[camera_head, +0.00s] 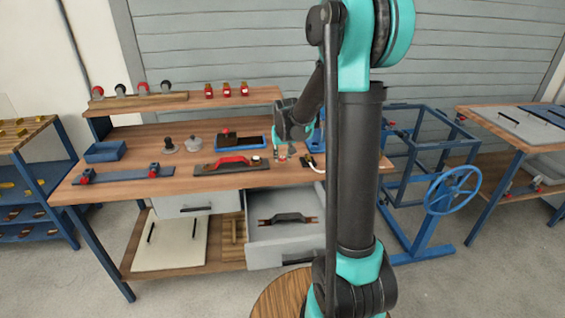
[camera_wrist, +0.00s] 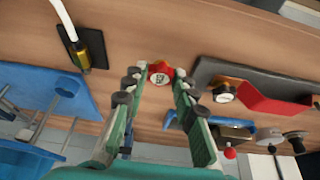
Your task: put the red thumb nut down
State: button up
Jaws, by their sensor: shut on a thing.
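The red thumb nut (camera_wrist: 160,73) has a pale marked face and sits between the fingertips of my gripper (camera_wrist: 161,76) in the wrist view. My gripper is shut on it. In the head view my gripper (camera_head: 284,153) is low over the right half of the wooden workbench (camera_head: 215,181), with a small bit of red at its tips. I cannot tell whether the nut touches the bench top.
A brass-tipped tool (camera_wrist: 81,55) with a white cable rests on a black pad to the right in the head view. A drawer (camera_head: 285,250) stands open below.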

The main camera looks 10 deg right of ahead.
aim_at(283, 159)
jog(key=shift+f, duration=1.45)
jog(key=shift+f, duration=0.1)
jog(key=o, duration=1.1)
jog(key=v, duration=1.2)
jog(key=s+d+f, duration=0.1)
jog(key=s+f, duration=0.2)
jog(key=s, duration=0.5)
jog(key=s+d+f, duration=0.2)
jog(key=s+f, duration=0.2)
jog(key=s, duration=0.5)
jog(key=s+d+f, duration=0.1)
jog(key=s+f, duration=0.3)
jog(key=s, duration=0.5)
jog(key=shift+d+f, duration=0.15)
jog(key=shift+f, duration=0.1)
